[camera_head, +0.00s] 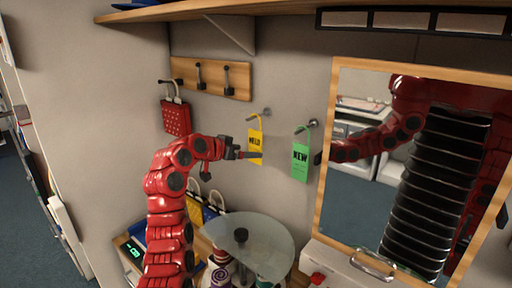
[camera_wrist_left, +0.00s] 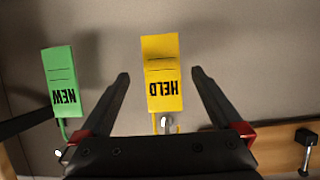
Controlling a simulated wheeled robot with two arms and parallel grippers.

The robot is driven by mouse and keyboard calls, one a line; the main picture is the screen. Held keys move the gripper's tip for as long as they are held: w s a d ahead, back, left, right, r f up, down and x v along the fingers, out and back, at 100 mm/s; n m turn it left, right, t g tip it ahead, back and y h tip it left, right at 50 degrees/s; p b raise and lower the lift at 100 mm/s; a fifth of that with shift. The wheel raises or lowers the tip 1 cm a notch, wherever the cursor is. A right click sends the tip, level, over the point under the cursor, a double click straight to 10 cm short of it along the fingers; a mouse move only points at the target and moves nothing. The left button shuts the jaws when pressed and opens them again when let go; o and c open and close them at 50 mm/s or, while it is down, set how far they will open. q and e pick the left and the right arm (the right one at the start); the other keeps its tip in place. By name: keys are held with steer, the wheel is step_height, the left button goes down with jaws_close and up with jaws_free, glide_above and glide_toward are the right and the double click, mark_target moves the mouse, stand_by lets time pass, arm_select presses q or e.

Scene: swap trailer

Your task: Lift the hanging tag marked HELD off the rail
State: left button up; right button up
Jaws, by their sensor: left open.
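The yellow tag marked HELD (camera_head: 255,143) hangs from a wall hook (camera_head: 264,113) in the head view. My left gripper (camera_head: 250,155) is in front of it, its fingers crossing the tag's lower part. In the left wrist view the HELD tag (camera_wrist_left: 161,55) appears upside down between the two open fingers of my left gripper (camera_wrist_left: 160,75), with a gap on both sides. Its loop and hook (camera_wrist_left: 163,122) show just above the gripper body. My right gripper is not in view.
A green tag marked NEW (camera_head: 300,160) hangs to the right. A red tag-like pouch (camera_head: 176,117) hangs at the left below a wooden hook board (camera_head: 212,77). A framed mirror (camera_head: 330,125) reflects my body. A round glass shelf (camera_head: 262,235) lies below, and a shelf (camera_head: 250,8) above.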

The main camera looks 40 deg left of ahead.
mark_target(255, 150)
arm_select(q)
steer(key=shift+p+x, duration=1.05)
steer(key=shift+x, duration=3.6)
steer(key=shift+a, duration=0.2)
steer(key=shift+c, duration=0.2)
steer(key=c, duration=1.3)
steer(key=shift+r, duration=0.1)
